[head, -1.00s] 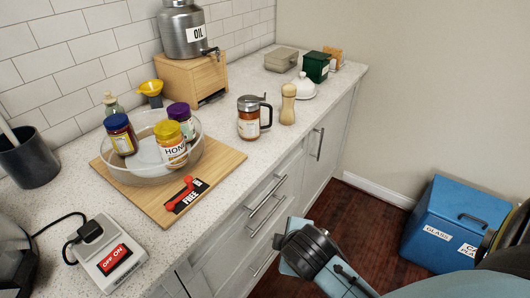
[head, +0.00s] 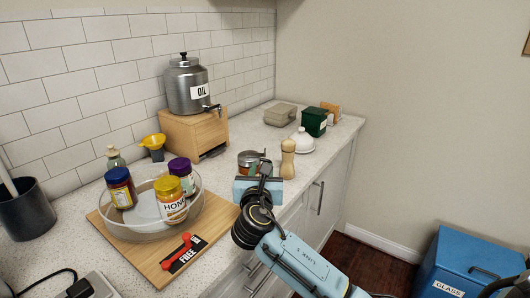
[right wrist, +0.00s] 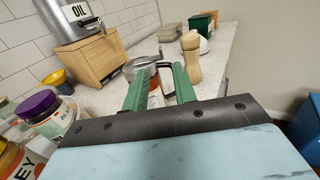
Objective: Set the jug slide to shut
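The jug (head: 249,158) stands upright on the counter, with a metal lid, amber contents and a dark handle. My right gripper (head: 262,168) is in front of it and hides most of its body and handle. In the right wrist view the two green fingers (right wrist: 157,76) are spread apart, with the jug (right wrist: 143,66) and its handle just beyond and between them. I cannot tell whether the fingers touch it. The slide on the lid is too small to make out. My left gripper is not in view.
A wooden pepper mill (head: 287,160) stands close right of the jug. The oil dispenser (head: 186,88) on its wooden box (head: 190,140) is behind left. A glass bowl (head: 117,222) with jars sits on a board (head: 215,228) at left. A white domed dish (head: 301,142) is farther back.

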